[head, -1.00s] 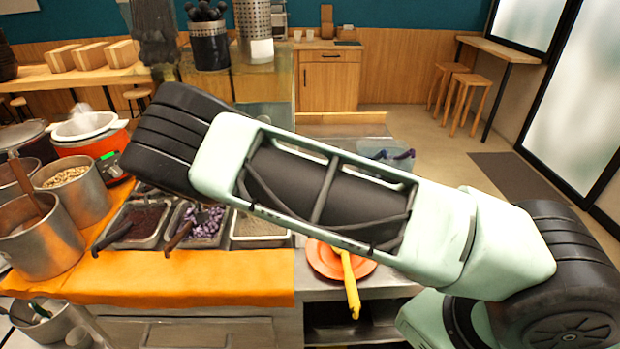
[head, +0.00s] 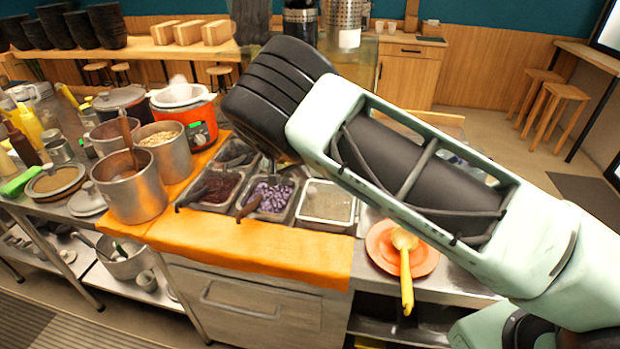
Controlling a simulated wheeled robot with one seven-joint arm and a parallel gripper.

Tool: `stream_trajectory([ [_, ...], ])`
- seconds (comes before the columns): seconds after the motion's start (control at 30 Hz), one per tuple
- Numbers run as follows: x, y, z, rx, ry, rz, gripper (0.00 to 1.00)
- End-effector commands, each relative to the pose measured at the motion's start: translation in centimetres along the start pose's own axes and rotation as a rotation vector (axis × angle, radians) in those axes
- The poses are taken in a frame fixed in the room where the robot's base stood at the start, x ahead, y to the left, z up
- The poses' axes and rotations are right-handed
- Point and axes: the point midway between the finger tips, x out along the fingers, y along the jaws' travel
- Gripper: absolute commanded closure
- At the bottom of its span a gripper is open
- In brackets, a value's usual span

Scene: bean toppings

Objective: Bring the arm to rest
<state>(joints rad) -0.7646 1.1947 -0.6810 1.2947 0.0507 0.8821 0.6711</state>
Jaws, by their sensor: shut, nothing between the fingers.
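My pale green and black arm crosses the right half of the head view, from the lower right corner up to a black joint near the top middle. My gripper is out of view, so its fingers cannot be seen. The arm is raised in front of the counter and hides part of the counter's right side.
An orange plate (head: 425,262) holds a yellow ladle (head: 406,275). Metal topping trays (head: 325,203) sit beside the orange cloth (head: 240,252). Steel pots (head: 130,188) and an orange cooker (head: 195,113) stand to the left. Open floor (head: 480,125) lies behind, near stools (head: 553,112).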

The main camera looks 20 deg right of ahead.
Motion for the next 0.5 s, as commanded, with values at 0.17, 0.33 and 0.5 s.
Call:
stream_trajectory([
  [0.17,-3.6,-2.5,0.0,-0.002,0.005,-0.003,1.0],
  [0.33,-6.7,-3.8,-0.2,-0.001,0.004,-0.002,1.0],
  [0.5,-8.3,-4.5,-0.3,-0.001,0.002,0.002,1.0],
])
